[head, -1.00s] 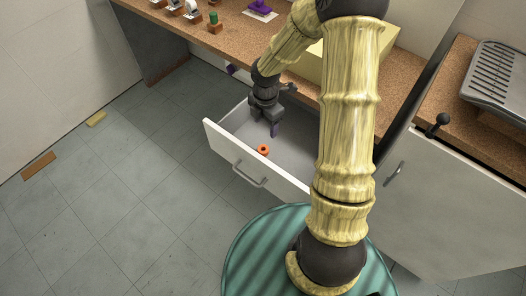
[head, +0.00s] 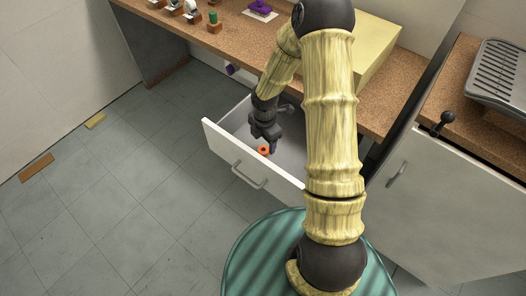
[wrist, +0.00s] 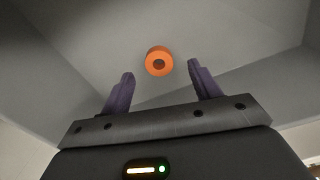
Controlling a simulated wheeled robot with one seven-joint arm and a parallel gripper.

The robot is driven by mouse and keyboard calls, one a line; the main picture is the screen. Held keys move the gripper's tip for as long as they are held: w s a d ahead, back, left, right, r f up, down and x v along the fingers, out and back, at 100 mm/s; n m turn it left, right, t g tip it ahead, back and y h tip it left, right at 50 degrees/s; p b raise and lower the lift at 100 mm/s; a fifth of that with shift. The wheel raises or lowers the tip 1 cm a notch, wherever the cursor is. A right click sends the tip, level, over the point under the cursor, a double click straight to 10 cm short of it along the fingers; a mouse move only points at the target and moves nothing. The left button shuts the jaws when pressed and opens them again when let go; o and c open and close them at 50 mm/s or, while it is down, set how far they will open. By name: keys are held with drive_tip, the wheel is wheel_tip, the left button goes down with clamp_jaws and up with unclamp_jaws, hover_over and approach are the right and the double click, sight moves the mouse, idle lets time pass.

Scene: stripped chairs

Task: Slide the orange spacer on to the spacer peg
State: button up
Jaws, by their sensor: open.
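The orange spacer (head: 263,150), a short ring with a dark hole, lies on the floor of the open drawer (head: 226,143). In the wrist view the spacer (wrist: 152,66) appears just beyond and between the purple fingertips. My gripper (head: 271,147) is inside the drawer, pointing down, close to the spacer and partly overlapping it in the head view. The wrist view shows my gripper (wrist: 160,72) open and empty, a finger on each side of the ring. I cannot tell which bench item is the spacer peg; a green upright piece (head: 212,17) stands on a small wooden block.
The cork-topped bench (head: 235,42) runs above the drawer, with a purple piece on a white plate (head: 260,12) and a large yellow box (head: 375,55). Drawer walls surround my gripper. A cabinet (head: 430,190) stands at right. Floor at left is mostly clear.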

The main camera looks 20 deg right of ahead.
sight(263, 147)
drive_tip(key=f, duration=0.4)
drive_tip(key=shift+a+b, duration=0.2)
drive_tip(key=shift+b, duration=0.2)
drive_tip(key=c, duration=1.1)
wheel_tip(263, 147, up, 10)
drive_tip(key=shift+p, duration=1.2)
